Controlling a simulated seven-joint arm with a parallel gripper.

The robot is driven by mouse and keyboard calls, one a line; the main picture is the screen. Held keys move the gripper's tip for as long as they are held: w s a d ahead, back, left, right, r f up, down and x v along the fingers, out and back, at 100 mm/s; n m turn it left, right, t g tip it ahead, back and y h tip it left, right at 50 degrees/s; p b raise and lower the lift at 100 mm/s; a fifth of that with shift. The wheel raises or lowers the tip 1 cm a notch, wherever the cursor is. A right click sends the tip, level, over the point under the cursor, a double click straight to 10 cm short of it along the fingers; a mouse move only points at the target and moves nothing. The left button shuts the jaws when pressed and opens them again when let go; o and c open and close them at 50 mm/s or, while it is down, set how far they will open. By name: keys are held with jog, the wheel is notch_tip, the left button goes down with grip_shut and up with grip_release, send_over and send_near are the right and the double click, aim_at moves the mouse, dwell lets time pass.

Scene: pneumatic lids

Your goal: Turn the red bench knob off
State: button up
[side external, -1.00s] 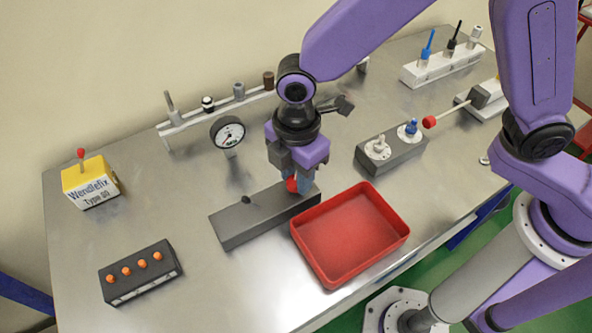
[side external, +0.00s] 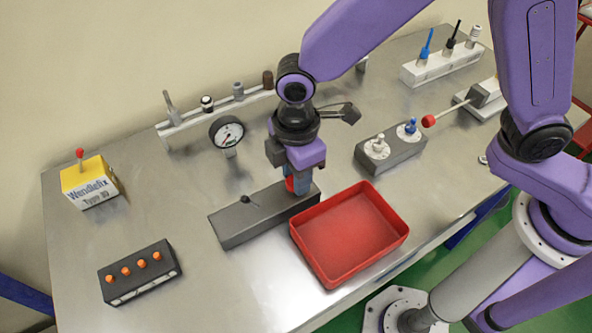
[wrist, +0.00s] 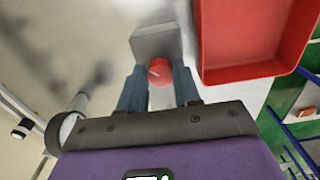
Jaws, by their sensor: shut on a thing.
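The red bench knob (side external: 289,184) sits at the right end of a dark grey block (side external: 240,222) on the bench. My gripper (side external: 298,184) points down over that end, with its blue fingers around the knob, so the side external view shows only a sliver of red. In the wrist view the round red knob top (wrist: 160,71), with a pale pointer mark on it, lies between the two fingertips (wrist: 158,82). The gripper is shut on the knob. The mark's setting against the block is hard to read.
A red tray (side external: 350,236) stands just right of the block. A grey box with white and blue valves (side external: 392,150) is behind it. A pressure gauge (side external: 227,132) stands behind to the left. A box with orange buttons (side external: 140,271) is at front left.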

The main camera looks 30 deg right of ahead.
jog(key=o, duration=1.1)
jog(key=shift+c, duration=0.2)
notch_tip(320, 180, up, 18)
jog(key=shift+f, duration=0.25)
jog(key=shift+d, duration=0.1)
jog(key=s+d+f+m, duration=0.1)
jog(key=s+d+f, duration=0.2)
jog(key=d, duration=0.6)
jog(key=s+d+f+m, duration=0.2)
jog(key=s+d, duration=0.5)
jog(key=d, duration=0.2)
jog(key=s+d+f+m, duration=0.2)
jog(key=s+d, duration=0.3)
jog(key=d, duration=0.5)
jog(key=shift+s+f, duration=0.35)
jog(key=shift+f, duration=0.5)
